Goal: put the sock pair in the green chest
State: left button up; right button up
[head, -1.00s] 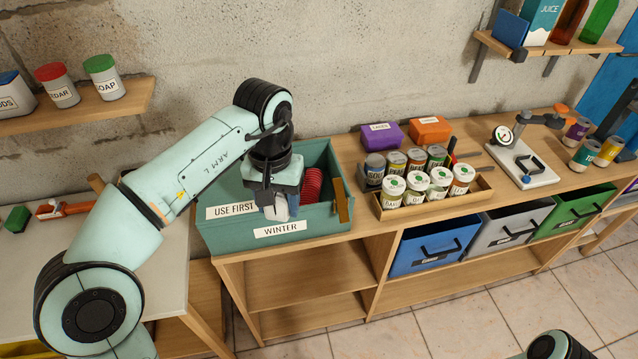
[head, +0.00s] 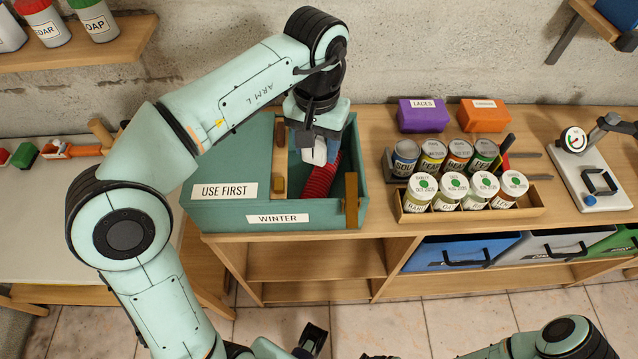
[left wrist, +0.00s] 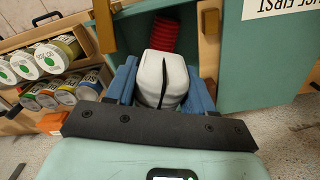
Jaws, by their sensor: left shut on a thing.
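The green chest (head: 225,215), labelled USE FIRST and WINTER, stands open at the left end of the wooden bench; its rim also shows in the left wrist view (left wrist: 232,75). My left gripper (head: 318,150) points down over the chest's open compartment. It is shut on a white, rounded bundle with a dark fold line, apparently the sock pair (left wrist: 160,78), held between blue fingers. The bundle (head: 313,155) is partly hidden by the gripper in the head view. A red ribbed thing (head: 320,180) lies inside the chest below it. A dark, gripper-like part of mine shows at the bottom edge; its jaws are unclear.
Wooden pieces stand at the chest's opening, one at the right wall (head: 351,200). To the right are a tray of cans and jars (head: 470,208), a purple box (head: 423,115) and an orange box (head: 484,115).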

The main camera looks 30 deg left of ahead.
pick_arm(q)
notch_tip(320, 180, down, 12)
jog(key=b, duration=0.3)
jog(key=shift+w, duration=0.15)
jog(key=shift+f, duration=0.25)
jog(key=shift+f, duration=0.4)
jog(key=o, duration=1)
